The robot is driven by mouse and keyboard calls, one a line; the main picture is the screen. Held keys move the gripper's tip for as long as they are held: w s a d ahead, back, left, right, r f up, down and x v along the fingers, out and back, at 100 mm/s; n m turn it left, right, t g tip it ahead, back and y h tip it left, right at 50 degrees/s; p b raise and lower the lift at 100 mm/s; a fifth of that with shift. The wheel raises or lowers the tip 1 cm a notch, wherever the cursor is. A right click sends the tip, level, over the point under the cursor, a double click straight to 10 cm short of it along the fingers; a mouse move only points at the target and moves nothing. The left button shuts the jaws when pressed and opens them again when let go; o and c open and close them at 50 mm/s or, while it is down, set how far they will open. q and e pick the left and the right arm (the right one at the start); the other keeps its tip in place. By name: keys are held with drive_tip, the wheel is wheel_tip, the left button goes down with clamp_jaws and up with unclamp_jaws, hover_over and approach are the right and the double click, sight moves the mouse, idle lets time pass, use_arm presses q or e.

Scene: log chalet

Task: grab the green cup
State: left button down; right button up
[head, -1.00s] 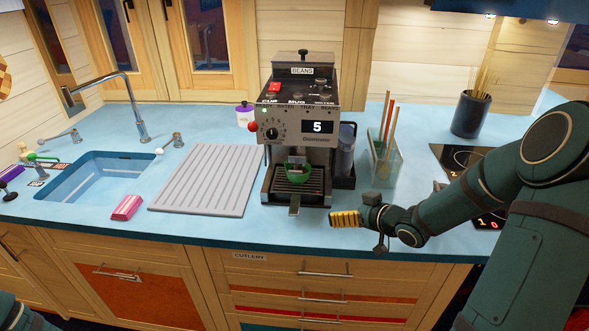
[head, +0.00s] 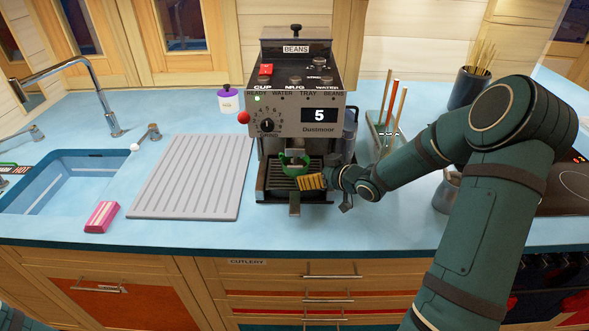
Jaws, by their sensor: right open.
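The green cup (head: 290,169) stands on the drip tray of the coffee machine (head: 299,110), under its spout. My right gripper (head: 312,181), with yellow finger pads, is open at the right front of the cup.
A grey ribbed drying mat (head: 192,178) lies left of the machine, with a pink sponge (head: 102,217) beside the sink (head: 60,185). A utensil holder (head: 381,138) and a metal jug (head: 446,192) stand to the right. The counter's front edge is clear before the machine.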

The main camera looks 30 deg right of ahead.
sight(306, 170)
drive_tip(key=shift+b+x, duration=0.65)
drive_tip(key=shift+x, duration=2.55)
drive_tip(key=shift+a, duration=0.1)
drive_tip(key=c, duration=1.1)
